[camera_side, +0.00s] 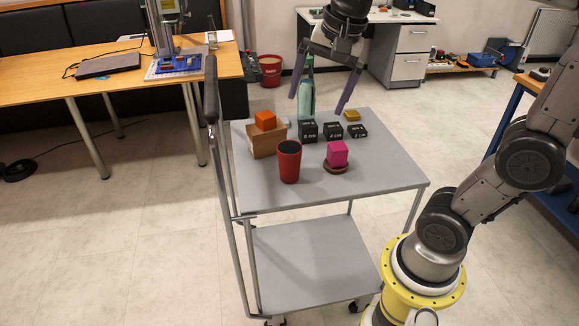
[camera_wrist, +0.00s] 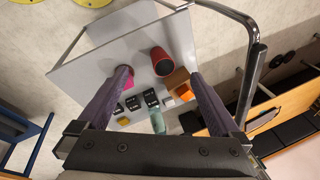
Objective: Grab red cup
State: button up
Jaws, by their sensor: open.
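A red cup (camera_side: 289,163) with a dark top stands upright on the grey cart top, near its front left. In the wrist view the cup (camera_wrist: 163,63) sits above the middle, beyond my fingertips and between their lines. My gripper (camera_side: 321,103) is open and empty, with its two purple fingers spread wide above the back of the cart. The fingers also show in the wrist view (camera_wrist: 160,85), on both sides of the objects. My gripper is behind and above the cup and apart from it.
A pink cube (camera_side: 337,153) on a round brown coaster stands right of the cup. A cardboard box (camera_side: 266,143) with an orange cube (camera_side: 265,120) is behind left. Several black boxes (camera_side: 333,131), a green bottle (camera_side: 306,95) and a yellow block (camera_side: 352,115) stand behind. The cart's front right is clear.

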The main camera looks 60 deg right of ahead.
jog(key=w+d+f+m+g, duration=0.1)
jog(key=w+d+f+m, duration=0.15)
jog(key=w, duration=0.35)
jog(key=m+g, duration=0.2)
send_over(289, 151)
jog(key=s+a, duration=0.2)
notch_tip(289, 151, down, 13)
jog(key=shift+w+a+f, duration=0.1)
jog(key=shift+f, duration=1.6)
jog(key=shift+w+f, duration=0.1)
jog(key=shift+f, duration=1.55)
jog(key=shift+c, duration=0.3)
jog(key=c, duration=0.6)
